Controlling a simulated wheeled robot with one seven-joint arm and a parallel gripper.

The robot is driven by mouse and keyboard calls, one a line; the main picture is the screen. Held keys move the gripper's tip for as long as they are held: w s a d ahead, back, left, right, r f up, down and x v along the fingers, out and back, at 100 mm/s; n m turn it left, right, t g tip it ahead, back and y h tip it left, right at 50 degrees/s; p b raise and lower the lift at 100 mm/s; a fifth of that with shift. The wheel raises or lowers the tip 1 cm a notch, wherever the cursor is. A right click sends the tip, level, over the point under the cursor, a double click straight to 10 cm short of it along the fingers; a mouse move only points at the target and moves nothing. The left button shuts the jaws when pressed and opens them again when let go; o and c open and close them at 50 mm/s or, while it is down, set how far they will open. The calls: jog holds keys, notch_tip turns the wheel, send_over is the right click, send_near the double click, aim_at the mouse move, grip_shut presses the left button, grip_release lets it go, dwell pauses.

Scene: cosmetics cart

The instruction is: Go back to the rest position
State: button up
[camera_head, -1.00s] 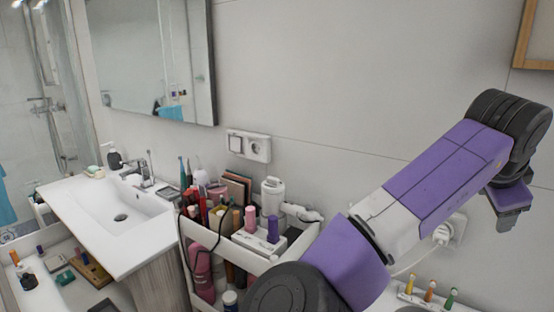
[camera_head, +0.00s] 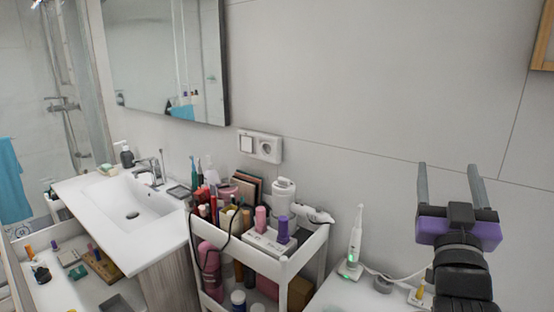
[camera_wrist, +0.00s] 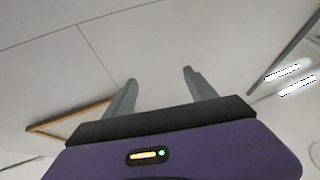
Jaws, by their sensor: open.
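My gripper (camera_head: 450,185) stands at the right of the head view with its two grey fingers pointing up. The fingers are wide apart and nothing is between them. It is in front of the bare wall, to the right of the cart and apart from it. In the wrist view my gripper (camera_wrist: 160,85) also shows open and empty, with the pale wall or ceiling beyond it.
A white cosmetics cart (camera_head: 291,266) full of bottles and tubes stands at centre. A white electric toothbrush (camera_head: 355,240) stands on a white surface right of it. A sink (camera_head: 128,205) and mirror (camera_head: 165,60) are at left. The wall area above is clear.

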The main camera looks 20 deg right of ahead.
jog(key=s+a+f+n+t+y, duration=0.1)
jog(key=s+a+f+n+y, duration=0.4)
jog(key=a+f, duration=0.3)
jog(key=s+a+f+n+t+y, duration=0.2)
jog(key=s+a+f+n+y, duration=0.2)
jog(key=s+a+f+y, duration=0.4)
jog(key=s+a+f+m+g, duration=0.1)
jog(key=s+a+f+g, duration=0.2)
jog(key=s+f, duration=0.5)
jog(key=s+a+f+m+g, duration=0.2)
jog(key=s+f, duration=0.6)
jog(key=s, duration=0.5)
jog(key=shift+s+a+g, duration=0.3)
jog(key=shift+a+g, duration=0.3)
jog(key=shift+g, duration=0.6)
